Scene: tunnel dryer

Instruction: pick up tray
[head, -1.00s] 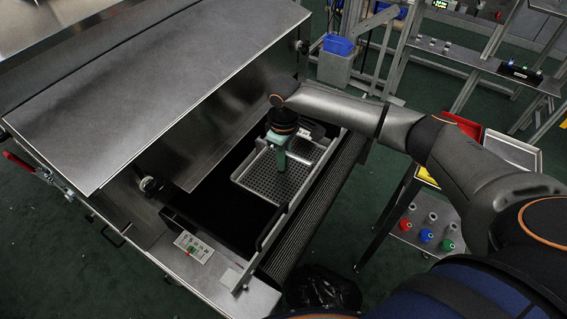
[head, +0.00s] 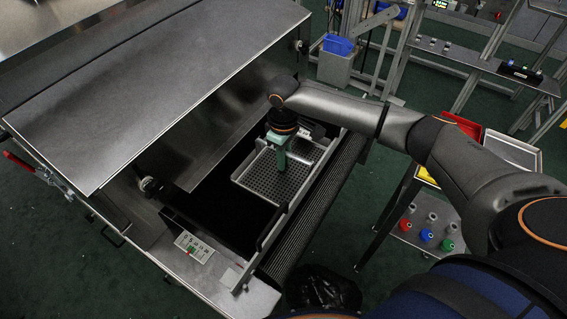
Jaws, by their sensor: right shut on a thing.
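A perforated metal tray (head: 262,180) lies on the black belt in the opening of the tunnel dryer (head: 160,75). My right gripper (head: 281,165) reaches down from above over the tray. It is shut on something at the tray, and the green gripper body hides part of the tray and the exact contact. My left gripper is not in view.
A ribbed roller strip (head: 318,207) and a metal side rail run along the dryer's front edge. A control panel (head: 194,246) sits at the near corner. A cart with red, blue and green capped bottles (head: 426,235) and trays stands at right. A black bag (head: 322,288) lies below.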

